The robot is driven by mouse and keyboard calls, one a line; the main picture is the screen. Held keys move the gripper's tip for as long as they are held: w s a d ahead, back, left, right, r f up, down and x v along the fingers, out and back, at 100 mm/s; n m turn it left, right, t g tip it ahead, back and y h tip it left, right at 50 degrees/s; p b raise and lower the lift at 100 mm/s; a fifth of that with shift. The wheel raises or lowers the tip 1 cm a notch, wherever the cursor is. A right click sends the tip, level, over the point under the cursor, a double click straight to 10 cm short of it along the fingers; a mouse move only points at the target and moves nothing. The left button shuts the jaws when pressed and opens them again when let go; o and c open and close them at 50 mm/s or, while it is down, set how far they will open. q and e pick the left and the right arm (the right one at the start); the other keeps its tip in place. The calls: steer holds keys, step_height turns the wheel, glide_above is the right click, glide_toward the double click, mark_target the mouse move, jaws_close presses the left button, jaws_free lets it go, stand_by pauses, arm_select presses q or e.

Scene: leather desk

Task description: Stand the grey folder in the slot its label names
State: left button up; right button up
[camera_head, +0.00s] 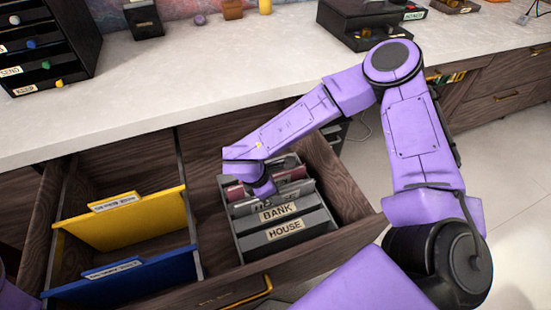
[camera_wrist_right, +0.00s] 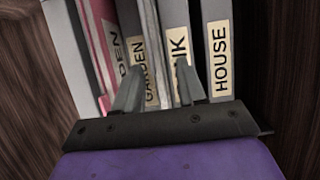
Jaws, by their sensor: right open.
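A grey divided holder (camera_head: 290,247) stands in the open drawer. Its front labels read BANK (camera_head: 276,212) and HOUSE (camera_head: 285,230). One is likely the grey folder, but I cannot tell which. My right gripper (camera_wrist_right: 158,88) is open, its fingers down among the panels between the partly hidden label and BANK. It also shows from above in the head view (camera_head: 264,190). My left gripper is not in view.
Reddish folders (camera_head: 290,174) stand at the holder's back. Yellow (camera_head: 130,218) and blue (camera_head: 130,278) hanging folders fill the drawer's left section. The wooden drawer walls (camera_head: 330,180) rise close beside the holder. The pale desktop (camera_head: 200,85) lies behind, with a black drawer unit (camera_head: 45,45).

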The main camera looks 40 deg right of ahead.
steer(key=shift+x, duration=0.8)
jaws_close()
steer(key=shift+w, duration=0.1)
stand_by(0.7)
